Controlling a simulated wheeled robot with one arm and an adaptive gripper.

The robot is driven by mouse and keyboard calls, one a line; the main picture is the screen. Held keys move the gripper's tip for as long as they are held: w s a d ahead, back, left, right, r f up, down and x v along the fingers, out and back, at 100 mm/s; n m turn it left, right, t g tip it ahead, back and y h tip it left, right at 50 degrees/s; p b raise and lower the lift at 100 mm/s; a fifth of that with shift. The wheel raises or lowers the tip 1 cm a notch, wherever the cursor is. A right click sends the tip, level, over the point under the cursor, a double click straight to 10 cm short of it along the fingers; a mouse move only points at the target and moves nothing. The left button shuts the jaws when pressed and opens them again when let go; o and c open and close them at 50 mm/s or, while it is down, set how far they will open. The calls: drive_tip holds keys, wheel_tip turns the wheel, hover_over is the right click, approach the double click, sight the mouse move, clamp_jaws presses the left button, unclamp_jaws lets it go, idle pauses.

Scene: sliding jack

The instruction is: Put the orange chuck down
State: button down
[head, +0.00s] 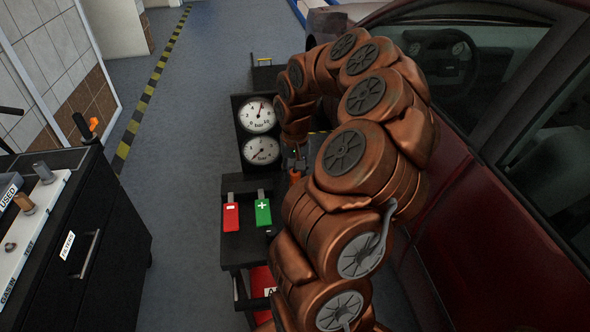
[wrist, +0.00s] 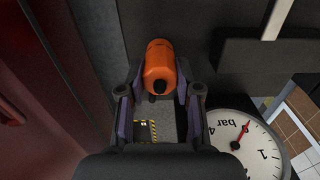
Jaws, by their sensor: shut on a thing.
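The orange chuck (wrist: 160,66) is between the fingers of my gripper (wrist: 160,88) in the wrist view. My gripper is shut on it, with one dark finger on each side. In the head view a small part of the orange chuck (head: 295,175) shows below my gripper (head: 296,162), just right of the gauges. My arm covers much of that area. A dark surface lies behind the chuck in the wrist view; whether the chuck touches it, I cannot tell.
Two pressure gauges (head: 259,115) stand close left of my gripper. A black cart (head: 245,250) carries a red clamp (head: 231,217) and a green clamp (head: 263,211). A red car (head: 480,210) stands on the right, a black cabinet (head: 105,235) on the left. Open floor (head: 180,190) lies between.

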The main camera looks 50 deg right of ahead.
drive_tip(key=c, duration=0.8)
unclamp_jaws()
wheel_tip(320, 180, up, 11)
drive_tip(key=b, duration=0.2)
drive_tip(key=a+r+n, duration=0.3)
drive_tip(key=a, duration=0.8)
drive_tip(key=s+a+n, duration=0.3)
drive_tip(key=a, duration=0.7)
drive_tip(key=s+a+f, duration=0.2)
drive_tip(key=s+a, duration=0.1)
drive_tip(key=s, duration=0.2)
drive_tip(key=s+a+f+n+g, duration=0.1)
drive_tip(key=s+a+f, duration=0.1)
drive_tip(key=s+a, duration=0.2)
drive_tip(key=s+a+f+n, duration=0.1)
drive_tip(key=s+a+f, duration=0.1)
drive_tip(key=s+a, duration=0.2)
drive_tip(key=shift+s+g, duration=0.4)
drive_tip(key=shift+s, duration=1.2)
